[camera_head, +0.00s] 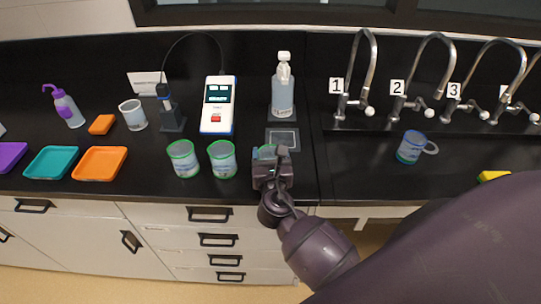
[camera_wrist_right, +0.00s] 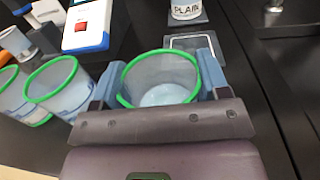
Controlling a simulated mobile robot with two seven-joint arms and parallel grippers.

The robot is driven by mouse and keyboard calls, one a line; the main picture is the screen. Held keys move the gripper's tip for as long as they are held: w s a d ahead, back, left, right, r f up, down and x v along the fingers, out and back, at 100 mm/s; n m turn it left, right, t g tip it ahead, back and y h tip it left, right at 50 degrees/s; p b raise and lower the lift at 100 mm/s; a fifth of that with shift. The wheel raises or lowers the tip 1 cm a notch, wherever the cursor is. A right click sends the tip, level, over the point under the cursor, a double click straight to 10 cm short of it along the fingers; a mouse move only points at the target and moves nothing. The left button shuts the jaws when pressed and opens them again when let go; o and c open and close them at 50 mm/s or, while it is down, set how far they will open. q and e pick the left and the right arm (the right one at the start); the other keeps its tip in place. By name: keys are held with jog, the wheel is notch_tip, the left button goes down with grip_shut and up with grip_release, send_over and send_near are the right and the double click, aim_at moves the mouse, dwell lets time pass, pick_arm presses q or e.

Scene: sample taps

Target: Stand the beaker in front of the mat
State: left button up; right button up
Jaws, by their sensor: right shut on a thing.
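A clear beaker with a green rim (camera_wrist_right: 160,80) is between the fingers of my right gripper (camera_wrist_right: 160,88), which is shut on it. In the head view the right gripper (camera_head: 271,160) hides most of this beaker (camera_head: 264,152). The beaker looks upright; I cannot tell whether its base touches the counter. A small dark mat with a pale square outline (camera_head: 283,139) lies just behind the gripper, and it also shows beyond the beaker in the wrist view (camera_wrist_right: 197,42). My left gripper is not in view.
Two more green-rimmed beakers (camera_head: 184,160) (camera_head: 222,160) stand left of the gripper. A blue-rimmed mug (camera_head: 411,147) stands below the numbered taps. The counter's front edge is close.

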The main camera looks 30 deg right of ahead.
jog(key=shift+f, duration=0.1)
jog(key=o, duration=1.2)
